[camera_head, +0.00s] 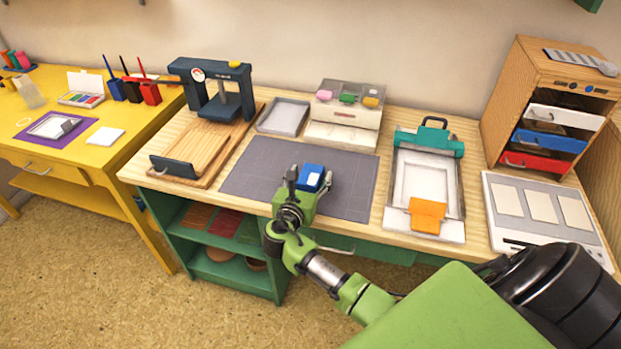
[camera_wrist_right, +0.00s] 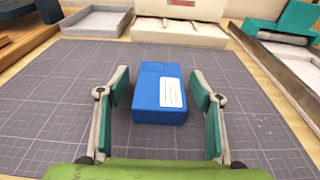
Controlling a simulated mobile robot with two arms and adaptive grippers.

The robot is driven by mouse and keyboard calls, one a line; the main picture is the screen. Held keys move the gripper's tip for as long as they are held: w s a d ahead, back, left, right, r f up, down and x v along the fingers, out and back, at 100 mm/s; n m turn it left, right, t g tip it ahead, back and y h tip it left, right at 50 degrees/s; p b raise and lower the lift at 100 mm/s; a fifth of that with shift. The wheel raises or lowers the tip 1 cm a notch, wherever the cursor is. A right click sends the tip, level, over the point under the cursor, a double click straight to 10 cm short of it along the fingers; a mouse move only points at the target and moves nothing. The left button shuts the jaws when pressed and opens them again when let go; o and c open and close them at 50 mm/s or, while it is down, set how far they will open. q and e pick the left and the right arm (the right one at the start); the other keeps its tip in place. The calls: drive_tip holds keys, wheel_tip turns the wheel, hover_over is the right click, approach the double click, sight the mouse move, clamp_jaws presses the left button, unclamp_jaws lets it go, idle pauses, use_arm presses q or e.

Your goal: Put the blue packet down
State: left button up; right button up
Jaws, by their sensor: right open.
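The blue packet (camera_head: 311,177) is a small blue block with a white label on it. It rests on the dark grey gridded mat (camera_head: 258,165), near the mat's middle. In the right wrist view the blue packet (camera_wrist_right: 152,90) lies between the spread fingers, with a gap on each side. My right gripper (camera_head: 308,185) is open around it and holds nothing; its two teal-padded fingers also show in the wrist view (camera_wrist_right: 160,108). The packet's near end is partly hidden by the gripper in the head view. My left gripper does not show.
Behind the mat are a shallow grey tray (camera_head: 283,117) and a white drawer box (camera_head: 343,130). A blue press (camera_head: 217,88) stands left. A teal-topped frame with an orange piece (camera_head: 427,214) lies right, beside a wooden drawer unit (camera_head: 506,98). Bare mat surrounds the packet.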

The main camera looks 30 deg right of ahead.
drive_tip(key=shift+w+d, duration=0.15)
drive_tip(key=shift+d, duration=0.1)
drive_tip(key=c, duration=1.2)
drive_tip(key=shift+r, duration=0.1)
